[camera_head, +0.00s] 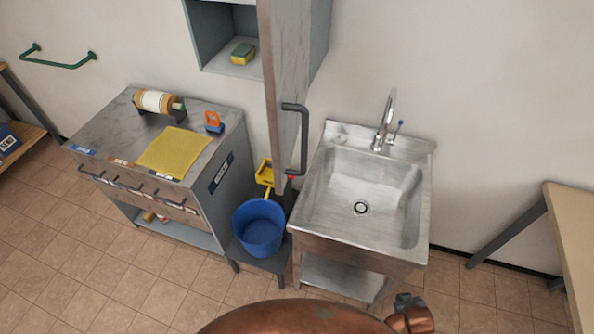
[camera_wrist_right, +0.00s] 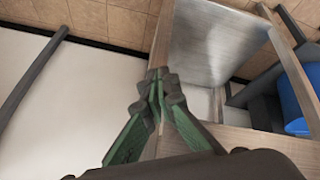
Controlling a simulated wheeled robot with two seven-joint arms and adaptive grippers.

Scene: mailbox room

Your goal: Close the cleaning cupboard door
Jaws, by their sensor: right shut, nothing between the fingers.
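The cleaning cupboard (camera_head: 212,30) hangs on the wall at the top of the head view, with its interior partly in sight. Its grey door (camera_head: 287,95) stands open and points out into the room, seen nearly edge-on. A black bar handle (camera_head: 303,140) is on the door's right face, near its lower end. My right gripper shows in the wrist view with its green fingers (camera_wrist_right: 158,88) together and nothing between them. Its fingers cannot be made out in the head view, where only copper-coloured arm parts show along the bottom edge. My left gripper is not in view.
A steel sink (camera_head: 312,212) with a tap stands right of the door's lower end. A blue bucket (camera_head: 258,228) stands left of it. A grey cabinet (camera_head: 225,150) holds a yellow cloth (camera_head: 174,150). A sponge (camera_head: 243,54) sits inside the cupboard. A table (camera_head: 572,235) is at right.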

